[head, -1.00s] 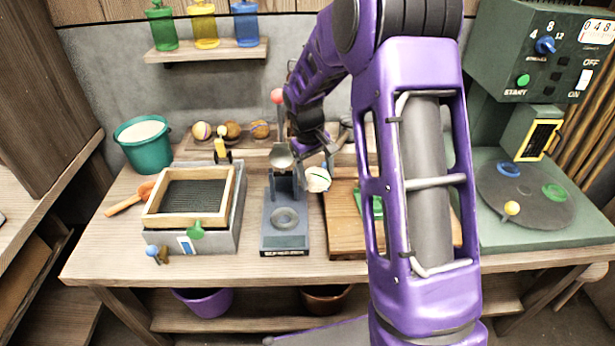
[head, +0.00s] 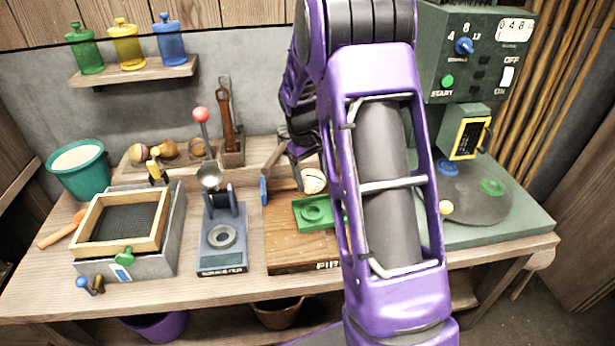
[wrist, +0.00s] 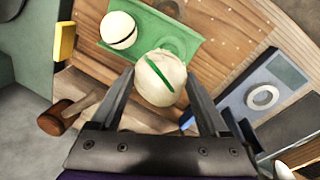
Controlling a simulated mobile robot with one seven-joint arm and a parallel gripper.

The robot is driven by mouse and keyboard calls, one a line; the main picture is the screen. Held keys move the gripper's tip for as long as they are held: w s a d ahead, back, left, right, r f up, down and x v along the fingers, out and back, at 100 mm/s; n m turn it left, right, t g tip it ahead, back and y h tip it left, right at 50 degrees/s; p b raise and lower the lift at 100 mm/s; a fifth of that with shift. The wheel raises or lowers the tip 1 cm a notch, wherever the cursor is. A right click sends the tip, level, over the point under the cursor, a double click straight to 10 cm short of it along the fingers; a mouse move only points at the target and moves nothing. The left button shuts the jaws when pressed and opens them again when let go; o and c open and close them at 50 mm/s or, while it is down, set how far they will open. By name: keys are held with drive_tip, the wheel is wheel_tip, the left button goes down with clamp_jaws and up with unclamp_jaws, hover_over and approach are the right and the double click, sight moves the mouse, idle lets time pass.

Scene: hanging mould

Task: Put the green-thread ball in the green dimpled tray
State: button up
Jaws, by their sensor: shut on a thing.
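The green-thread ball (wrist: 160,78) is cream with a green stripe and sits between the fingers of my gripper (wrist: 163,90). In the head view the ball (head: 313,182) shows just behind the tray, partly beside my arm. The green dimpled tray (wrist: 198,28) lies on a wooden board. In the wrist view the held ball overlaps the tray's near edge; its height above it I cannot tell. An empty ringed dimple shows beside it. A second cream ball with a dark stripe (wrist: 118,31) sits at the tray's left end. In the head view the tray (head: 300,222) is partly hidden by my arm.
A blue-grey press (head: 222,255) stands left of the wooden board (head: 290,255). A wooden-framed box (head: 85,245) is further left. A green machine with a round plate (head: 465,205) is at right. A wooden-handled tool (wrist: 65,115) lies near my gripper.

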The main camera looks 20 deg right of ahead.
drive_tip(key=shift+f+b, duration=2.75)
drive_tip(key=shift+f, duration=1.45)
drive_tip(key=shift+f, duration=0.15)
drive_tip(key=o, duration=1.5)
drive_tip(key=shift+c, duration=0.2)
drive_tip(key=a+r+p, duration=0.1)
drive_tip(key=r, duration=0.4)
drive_tip(key=r+p, duration=0.1)
drive_tip(key=r, duration=0.5)
drive_tip(key=a+r+p, duration=0.1)
drive_tip(key=r, duration=0.5)
drive_tip(key=shift+s+a+r, duration=0.1)
drive_tip(key=shift+s+a, duration=0.25)
drive_tip(key=shift+r, duration=0.1)
